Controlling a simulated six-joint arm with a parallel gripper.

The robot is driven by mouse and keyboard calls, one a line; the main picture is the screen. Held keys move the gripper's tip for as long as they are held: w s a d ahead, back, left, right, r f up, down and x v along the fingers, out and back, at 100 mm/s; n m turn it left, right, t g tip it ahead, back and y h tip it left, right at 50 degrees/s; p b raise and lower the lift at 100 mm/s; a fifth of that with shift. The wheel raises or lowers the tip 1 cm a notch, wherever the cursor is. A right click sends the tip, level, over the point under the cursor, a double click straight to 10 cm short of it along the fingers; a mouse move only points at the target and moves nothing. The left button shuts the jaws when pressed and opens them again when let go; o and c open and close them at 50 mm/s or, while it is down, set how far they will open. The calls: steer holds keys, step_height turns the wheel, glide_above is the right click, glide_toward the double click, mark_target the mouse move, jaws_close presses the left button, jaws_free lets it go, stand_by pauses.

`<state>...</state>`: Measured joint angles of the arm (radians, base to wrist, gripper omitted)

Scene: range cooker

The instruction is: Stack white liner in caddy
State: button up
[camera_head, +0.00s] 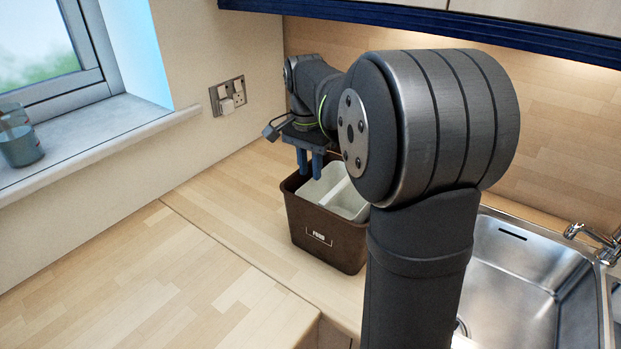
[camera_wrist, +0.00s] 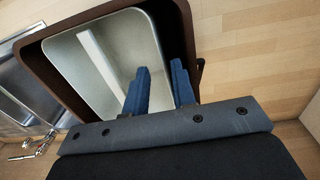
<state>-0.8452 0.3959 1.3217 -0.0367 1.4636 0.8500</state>
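A brown caddy (camera_head: 322,236) with a white label stands on the wooden worktop, left of the sink. The white liner (camera_head: 345,196) sits inside it, its rim near the caddy's top; my arm hides its right part. In the wrist view the liner (camera_wrist: 95,62) lies within the caddy's dark rim (camera_wrist: 183,22). My gripper (camera_head: 310,165) points down at the caddy's back left. In the wrist view, its two blue fingers (camera_wrist: 160,67) are apart, one over the liner's inside and one by the gap outside its rim. The liner's edge runs between them, with space visible.
A steel sink (camera_head: 520,262) with a tap (camera_head: 598,240) is at the right. A wall with a socket (camera_head: 228,95) stands behind on the left. A glass (camera_head: 18,140) is on the window sill. The worktop left of the caddy is clear.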

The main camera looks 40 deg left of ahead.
mark_target(310, 181)
step_height(310, 181, up, 9)
steer(key=shift+a, duration=0.25)
steer(key=f, duration=1.3)
steer(key=shift+d, duration=0.3)
steer(key=shift+r, duration=0.4)
